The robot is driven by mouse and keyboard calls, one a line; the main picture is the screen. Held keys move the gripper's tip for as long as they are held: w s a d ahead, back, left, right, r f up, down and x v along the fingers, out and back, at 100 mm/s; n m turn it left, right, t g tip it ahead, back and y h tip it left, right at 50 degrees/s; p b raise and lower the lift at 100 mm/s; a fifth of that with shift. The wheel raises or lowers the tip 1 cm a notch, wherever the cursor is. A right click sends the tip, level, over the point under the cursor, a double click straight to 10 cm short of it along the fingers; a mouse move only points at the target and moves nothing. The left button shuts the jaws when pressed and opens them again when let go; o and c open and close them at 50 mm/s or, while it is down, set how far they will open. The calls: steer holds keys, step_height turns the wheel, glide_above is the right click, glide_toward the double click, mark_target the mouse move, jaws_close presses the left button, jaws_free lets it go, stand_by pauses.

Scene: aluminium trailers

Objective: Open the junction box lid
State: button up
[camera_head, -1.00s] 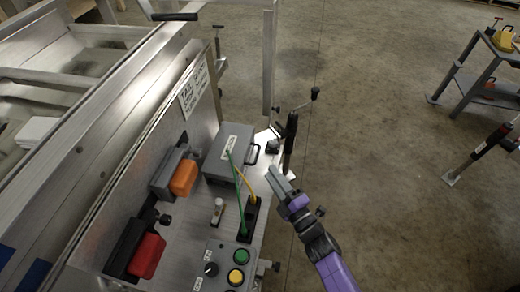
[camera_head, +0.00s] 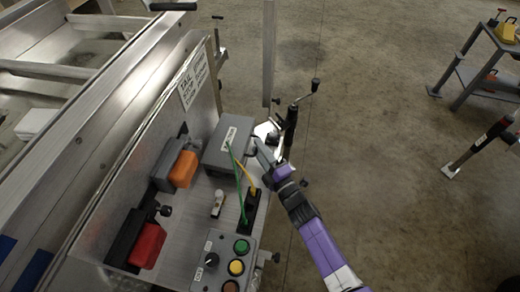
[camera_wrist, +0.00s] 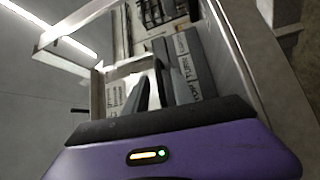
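The junction box (camera_head: 229,145) is a grey box with a white label on its lid, fixed on the panel in the middle of the head view. Its lid looks shut. A dark handle sits on the box's right side, now largely hidden by my fingers. My gripper (camera_head: 260,147) is at that right side, fingertips close to the handle; I cannot tell whether they touch it. In the wrist view my gripper (camera_wrist: 150,85) shows two dark fingers with a narrow gap between them and nothing clearly held.
Green and yellow cables (camera_head: 240,190) run down from the box front. Orange (camera_head: 184,169) and red (camera_head: 147,245) connectors lie to the left. A button box (camera_head: 225,265) is below. A crank post (camera_head: 291,130) stands close right of my gripper.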

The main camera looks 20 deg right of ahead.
jaws_close()
stand_by(1.3)
